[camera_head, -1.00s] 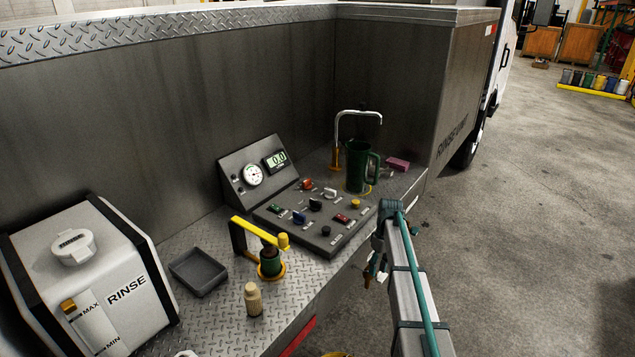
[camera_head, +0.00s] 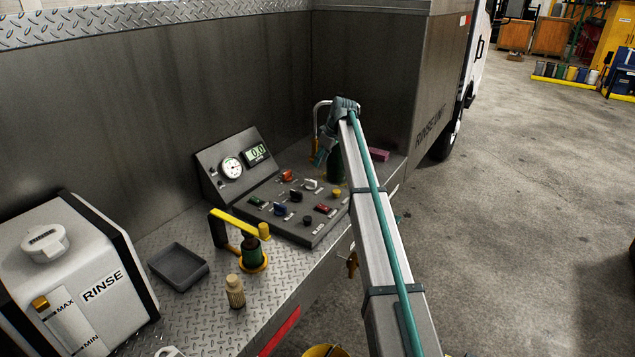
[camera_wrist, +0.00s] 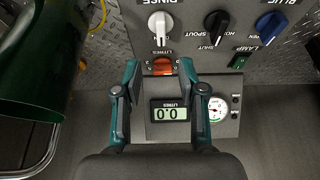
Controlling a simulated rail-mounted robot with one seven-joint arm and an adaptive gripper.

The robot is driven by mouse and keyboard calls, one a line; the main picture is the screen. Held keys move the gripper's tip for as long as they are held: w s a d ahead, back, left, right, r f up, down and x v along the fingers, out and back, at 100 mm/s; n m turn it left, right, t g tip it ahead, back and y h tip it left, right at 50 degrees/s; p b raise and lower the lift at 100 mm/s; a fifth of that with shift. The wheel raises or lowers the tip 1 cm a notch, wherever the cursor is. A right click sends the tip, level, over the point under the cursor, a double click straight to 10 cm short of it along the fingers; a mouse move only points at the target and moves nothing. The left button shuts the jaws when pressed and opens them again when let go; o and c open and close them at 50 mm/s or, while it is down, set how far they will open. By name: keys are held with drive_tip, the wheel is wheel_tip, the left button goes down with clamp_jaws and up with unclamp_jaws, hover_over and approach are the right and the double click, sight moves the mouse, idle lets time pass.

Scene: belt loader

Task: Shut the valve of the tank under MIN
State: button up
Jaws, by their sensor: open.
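The RINSE tank (camera_head: 95,260) stands at the left in the head view. Its sight gauge (camera_head: 62,325) has an orange-yellow mark near MAX, above MIN. No other tank shows. The control panel (camera_head: 262,222) bears a white RINSE knob (camera_head: 310,184), a black SPOUT knob (camera_head: 295,196) and a blue BLUE knob (camera_head: 280,209). In the wrist view, inverted, the white knob (camera_wrist: 158,27), black knob (camera_wrist: 216,25) and blue knob (camera_wrist: 270,24) line the top. My gripper (camera_wrist: 160,70) is open and empty, its fingers on either side of the orange knob (camera_wrist: 162,66) in the picture; contact cannot be told.
A green jug (camera_wrist: 35,60) stands close beside my gripper, by a curved spout pipe (camera_head: 320,108). A dial gauge (camera_head: 232,167) and a display reading 0.0 (camera_head: 256,154) stand behind the knobs. A yellow-handled pump (camera_head: 252,250), grey tray (camera_head: 180,268) and small bottle (camera_head: 235,291) lie nearer.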

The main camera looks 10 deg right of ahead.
sight(311, 180)
drive_tip(key=p+x, duration=0.3)
drive_tip(key=x, duration=0.7)
drive_tip(key=shift+a+f, duration=0.2)
clamp_jaws()
